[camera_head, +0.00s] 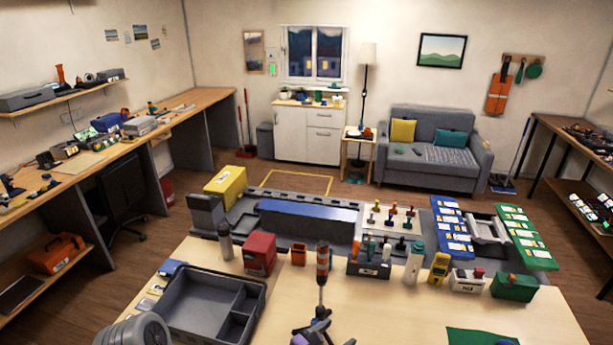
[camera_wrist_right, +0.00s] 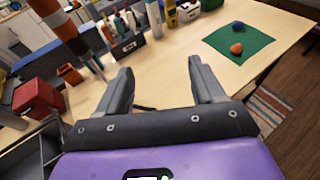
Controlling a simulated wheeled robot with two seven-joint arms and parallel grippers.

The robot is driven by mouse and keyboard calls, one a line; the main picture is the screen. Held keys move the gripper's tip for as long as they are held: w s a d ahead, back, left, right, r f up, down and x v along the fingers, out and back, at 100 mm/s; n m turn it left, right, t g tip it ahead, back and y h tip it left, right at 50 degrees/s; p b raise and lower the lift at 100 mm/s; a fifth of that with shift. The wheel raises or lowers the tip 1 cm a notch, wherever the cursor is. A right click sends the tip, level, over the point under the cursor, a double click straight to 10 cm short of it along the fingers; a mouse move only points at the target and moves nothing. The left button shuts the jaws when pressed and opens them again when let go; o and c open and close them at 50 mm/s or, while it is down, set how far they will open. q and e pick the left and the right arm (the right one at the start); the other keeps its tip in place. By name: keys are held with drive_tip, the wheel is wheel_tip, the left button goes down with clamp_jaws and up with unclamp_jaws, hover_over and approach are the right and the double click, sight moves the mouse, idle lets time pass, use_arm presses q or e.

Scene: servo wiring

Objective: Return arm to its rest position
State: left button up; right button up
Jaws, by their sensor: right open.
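My right gripper (camera_head: 318,330) shows at the bottom middle of the head view, low over the front of the wooden table (camera_head: 400,310). It has purple and dark parts there, partly cut off by the frame edge. In the right wrist view my right gripper (camera_wrist_right: 160,82) has its two grey fingers spread apart with nothing between them. Table surface shows beyond the fingers. A rounded grey part at the bottom left of the head view looks like one of my arm links. My left gripper is not visible.
A grey divided tray (camera_head: 205,300) lies left of the gripper. An orange-and-dark striped post (camera_head: 322,265) stands close ahead, near a red box (camera_head: 259,254) and bottles. A green mat (camera_wrist_right: 238,43) with an orange and a blue object lies right. The table between is clear.

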drive_tip(key=s+d+f+m+g+y+b, duration=0.1)
drive_tip(key=s+d+f+m+g, duration=0.3)
drive_tip(key=f, duration=0.5)
drive_tip(key=s+d+f+m+g+y+b, duration=0.1)
drive_tip(key=s+d+f+g+b, duration=0.1)
drive_tip(key=s+f+g, duration=0.45)
drive_tip(key=s+a+f+m+g+y+b, duration=0.25)
drive_tip(key=s+f+m+y, duration=0.25)
drive_tip(key=f+m, duration=0.35)
drive_tip(key=s+a+f+m+g+y+b, duration=0.1)
drive_tip(key=s+a+f+m+y+b, duration=0.15)
drive_tip(key=s+f+m+y, duration=0.6)
drive_tip(key=w+d+f+m+t+h+b, duration=0.1)
drive_tip(key=w+f+m+t, duration=0.3)
drive_tip(key=m, duration=0.4)
wheel_tip(320, 180, down, 2)
drive_tip(key=shift+w+d+f+b, duration=0.1)
drive_tip(key=shift+w+d+b, duration=0.4)
drive_tip(key=shift+d+b, duration=0.2)
